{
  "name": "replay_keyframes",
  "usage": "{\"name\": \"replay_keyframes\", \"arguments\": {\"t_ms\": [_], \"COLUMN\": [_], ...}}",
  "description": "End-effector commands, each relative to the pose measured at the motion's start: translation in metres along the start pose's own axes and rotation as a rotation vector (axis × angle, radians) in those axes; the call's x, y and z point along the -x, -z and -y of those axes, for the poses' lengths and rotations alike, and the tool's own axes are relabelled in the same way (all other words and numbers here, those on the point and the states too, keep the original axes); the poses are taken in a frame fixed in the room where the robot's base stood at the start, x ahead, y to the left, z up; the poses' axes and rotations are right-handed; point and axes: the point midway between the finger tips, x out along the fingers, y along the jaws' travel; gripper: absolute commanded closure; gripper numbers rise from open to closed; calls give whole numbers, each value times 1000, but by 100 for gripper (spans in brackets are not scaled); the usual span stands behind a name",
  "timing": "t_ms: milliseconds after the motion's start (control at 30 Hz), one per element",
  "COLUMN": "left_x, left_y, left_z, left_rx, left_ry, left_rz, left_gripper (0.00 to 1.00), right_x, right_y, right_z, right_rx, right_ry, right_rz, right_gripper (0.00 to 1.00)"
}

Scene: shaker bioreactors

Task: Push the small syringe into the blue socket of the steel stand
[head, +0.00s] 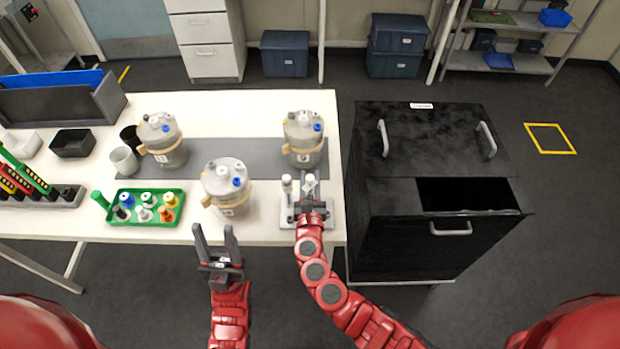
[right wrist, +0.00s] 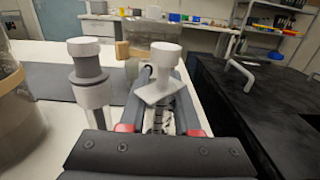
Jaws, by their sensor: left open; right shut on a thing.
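The steel stand (head: 288,214) is at the table's front right edge. Two white-topped syringes show over it. My right gripper (head: 309,198) reaches over the stand and is shut on the right one, which I take as the small syringe (head: 309,182). In the right wrist view the small syringe (right wrist: 158,72) stands between the fingers, with a round white top and a flat angled flange. The other syringe (right wrist: 88,75) stands to its left, apart from it. The blue socket and the held syringe's lower end are hidden. My left gripper (head: 230,232) is open and empty at the table's front edge.
Three grey bioreactors stand close by: one behind the stand (head: 303,140), one left of it (head: 226,188), one further back (head: 162,140). A green tray (head: 120,216) of small coloured-cap items lies left. A black cabinet (head: 385,240) stands right of the table.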

Motion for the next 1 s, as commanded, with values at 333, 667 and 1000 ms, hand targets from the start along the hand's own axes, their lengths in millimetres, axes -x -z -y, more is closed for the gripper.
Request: {"name": "replay_keyframes", "arguments": {"t_ms": [333, 667, 1000], "left_x": [1, 2, 6], "left_y": [0, 0, -1], "left_z": [0, 0, 0], "left_rx": [0, 0, 0], "left_ry": [0, 0, 0], "left_rz": [0, 0, 0], "left_gripper": [51, 51, 51], "right_x": [0, 0, 0], "right_y": [1, 2, 8], "right_z": [0, 0, 0], "right_rx": [0, 0, 0], "right_ry": [0, 0, 0], "right_rz": [0, 0, 0], "right_gripper": [100, 100, 100]}}
